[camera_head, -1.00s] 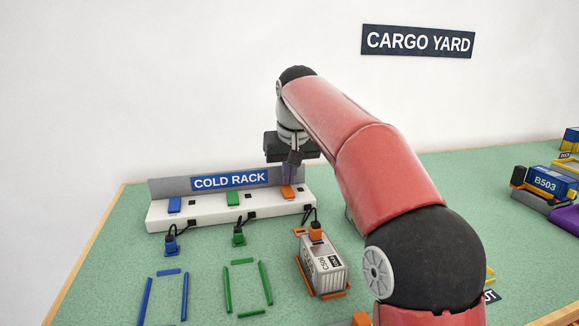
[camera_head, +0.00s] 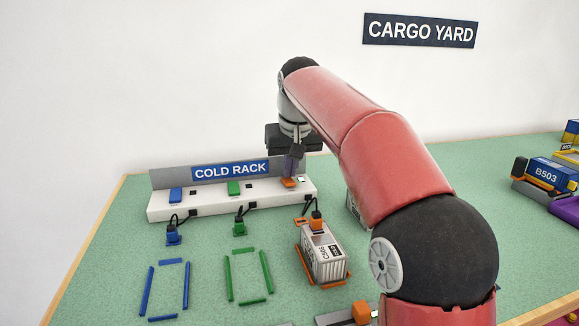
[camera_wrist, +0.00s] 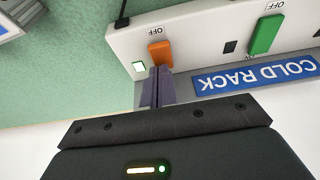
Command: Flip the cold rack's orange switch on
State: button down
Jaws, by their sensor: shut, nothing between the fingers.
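The cold rack (camera_head: 232,203) is a long white strip with a grey back panel at the rear left of the table. Its orange switch (camera_head: 288,183) is at the right end and also shows in the wrist view (camera_wrist: 160,52), beside an "OFF" label. The small square indicator (camera_wrist: 138,66) beside it is lit pale, with a green edge. My gripper (camera_head: 291,172) is shut and empty. In the wrist view its fingertips (camera_wrist: 158,72) are at the switch's edge nearest the back panel; contact is hard to tell.
The blue switch (camera_head: 176,195) and green switch (camera_head: 234,188) sit left on the rack, with dark indicators. A white container (camera_head: 325,262) with an orange plug (camera_head: 316,219) stands in front of the orange switch.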

aim_at(291, 180)
jog(key=shift+s, duration=0.2)
jog(key=shift+r, duration=0.1)
jog(key=shift+r+p, duration=0.6)
jog(key=shift+p, duration=0.05)
notch_tip(291, 180, up, 13)
jog(key=p, duration=0.3)
jog(key=shift+f+p, duration=0.2)
jog(key=shift+p, duration=0.15)
jog(key=shift+d, duration=0.1)
jog(key=shift+s, duration=0.1)
